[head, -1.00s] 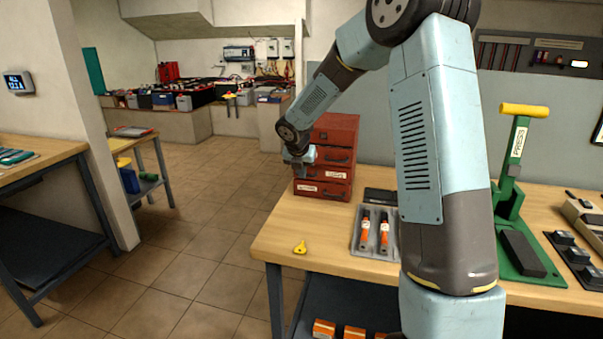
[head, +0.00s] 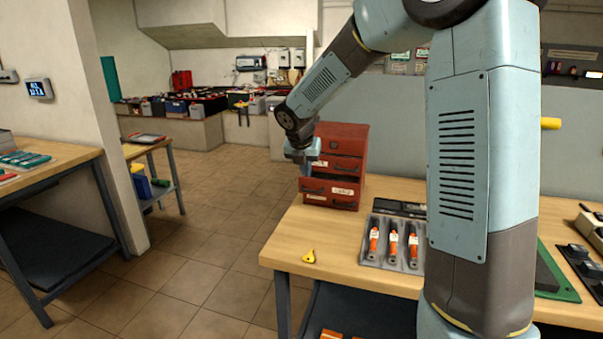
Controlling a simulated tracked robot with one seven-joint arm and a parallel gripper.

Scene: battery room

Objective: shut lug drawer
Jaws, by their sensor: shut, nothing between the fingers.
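The red drawer cabinet (head: 343,132) stands at the back left corner of the wooden bench, with several drawers stacked in it. One lower drawer (head: 330,188), with a pale label and a dark handle, seems to stand out from the cabinet front. Its label is too small to read surely. My gripper (head: 305,169) is shut and empty, pointing down at the left of the cabinet, close to the upper side of that drawer. It hides part of the cabinet's left side. I cannot tell whether it touches the drawer.
A grey tray (head: 370,257) with orange-handled tools lies on the bench (head: 292,243) right of the cabinet. A yellow tag-like object (head: 309,257) lies near the front left edge. A dark flat case (head: 399,208) lies behind the tray. Tiled floor (head: 222,220) is free to the left.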

